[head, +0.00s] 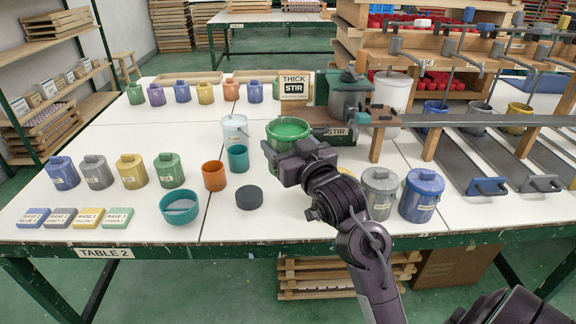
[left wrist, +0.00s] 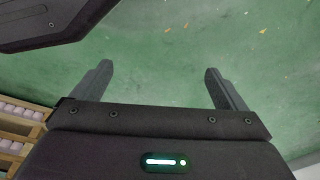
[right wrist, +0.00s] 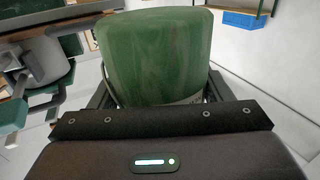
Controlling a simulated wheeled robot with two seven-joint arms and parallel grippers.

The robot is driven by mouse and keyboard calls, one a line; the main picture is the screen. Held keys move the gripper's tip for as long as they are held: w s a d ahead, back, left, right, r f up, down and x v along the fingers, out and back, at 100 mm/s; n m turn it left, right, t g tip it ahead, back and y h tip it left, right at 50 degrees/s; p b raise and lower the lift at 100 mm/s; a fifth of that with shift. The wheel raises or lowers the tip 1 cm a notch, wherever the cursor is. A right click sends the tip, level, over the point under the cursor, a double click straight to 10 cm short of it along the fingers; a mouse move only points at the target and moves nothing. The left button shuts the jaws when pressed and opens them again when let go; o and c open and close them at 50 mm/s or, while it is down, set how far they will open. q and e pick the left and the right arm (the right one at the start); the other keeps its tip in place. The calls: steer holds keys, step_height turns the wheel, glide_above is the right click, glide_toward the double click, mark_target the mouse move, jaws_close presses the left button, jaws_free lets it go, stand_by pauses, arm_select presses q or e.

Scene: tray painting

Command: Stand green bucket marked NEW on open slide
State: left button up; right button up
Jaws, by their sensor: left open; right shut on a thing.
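My right gripper (head: 290,152) is shut on a green bucket (head: 288,132), open at the top with green paint inside. In the right wrist view the bucket (right wrist: 155,55) fills the space between the fingers; a wire handle hangs at its side. Its label is mostly hidden, so NEW cannot be read. Grey slides with front handles (head: 487,187) (head: 545,185) lie at the right under the stirrer rack. Their front parts are bare; blue, grey and yellow buckets (head: 433,116) stand farther back. My left gripper (left wrist: 158,72) is open and empty over the green floor.
A grey lidded bucket (head: 379,194) and a blue one (head: 421,195) stand between my right arm and the slides. Wooden posts (head: 377,143) and the THICK STIR stand (head: 350,100) are behind.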

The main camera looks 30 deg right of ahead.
mark_target(288, 119)
arm_select(q)
steer(key=shift+s+a+f+p, duration=0.25)
steer(key=shift+s+f+p, duration=0.05)
steer(key=shift+s+f, duration=0.35)
steer(key=shift+s+a+f+p, duration=0.25)
steer(key=shift+s+f, duration=0.3)
steer(key=shift+f, duration=0.05)
arm_select(e)
step_height(288, 119, up, 6)
steer(key=shift+f, duration=0.1)
